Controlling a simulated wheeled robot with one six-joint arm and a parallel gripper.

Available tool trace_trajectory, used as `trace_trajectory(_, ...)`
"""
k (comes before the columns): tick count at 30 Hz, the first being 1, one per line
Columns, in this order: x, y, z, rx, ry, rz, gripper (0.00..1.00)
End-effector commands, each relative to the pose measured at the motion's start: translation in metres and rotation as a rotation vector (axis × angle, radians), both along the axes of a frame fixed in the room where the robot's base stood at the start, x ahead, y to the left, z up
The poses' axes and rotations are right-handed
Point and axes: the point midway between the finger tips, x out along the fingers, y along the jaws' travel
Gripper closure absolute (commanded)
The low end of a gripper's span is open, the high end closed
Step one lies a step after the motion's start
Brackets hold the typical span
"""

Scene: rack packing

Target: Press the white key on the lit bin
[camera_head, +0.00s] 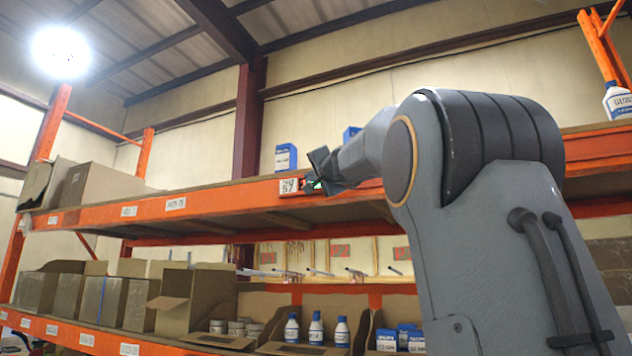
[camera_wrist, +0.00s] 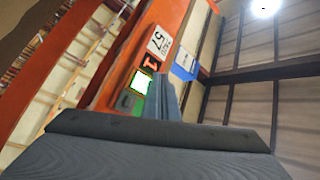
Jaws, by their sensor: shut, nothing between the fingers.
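A small pick-light module (camera_head: 309,185) sits on the orange beam of the upper shelf, right of a white label (camera_head: 289,187) in the head view. In the wrist view it shows a bright green-lit face (camera_wrist: 143,82), a lit red-orange digit (camera_wrist: 150,64) and a dark grey part (camera_wrist: 126,102). My gripper (camera_head: 326,168) is shut and empty, right at the module. Its fingers (camera_wrist: 167,98) reach close beside the green face; I cannot tell whether they touch it.
The orange shelf beam (camera_head: 230,198) runs across the view. A blue box (camera_head: 286,157) stands above the module; it also shows in the wrist view (camera_wrist: 185,66). Cardboard boxes (camera_head: 100,184) are at the left. White bottles (camera_head: 315,328) and open cartons fill the lower shelf.

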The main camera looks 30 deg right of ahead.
Motion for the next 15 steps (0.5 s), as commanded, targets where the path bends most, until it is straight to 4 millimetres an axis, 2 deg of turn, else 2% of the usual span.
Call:
trace_trajectory(5,0.0082,-0.0115,-0.0009,0.002,0.001,-0.002,1.00)
trace_trajectory(15,0.0103,-0.0139,-0.0004,0.000,-0.001,-0.001,1.00)
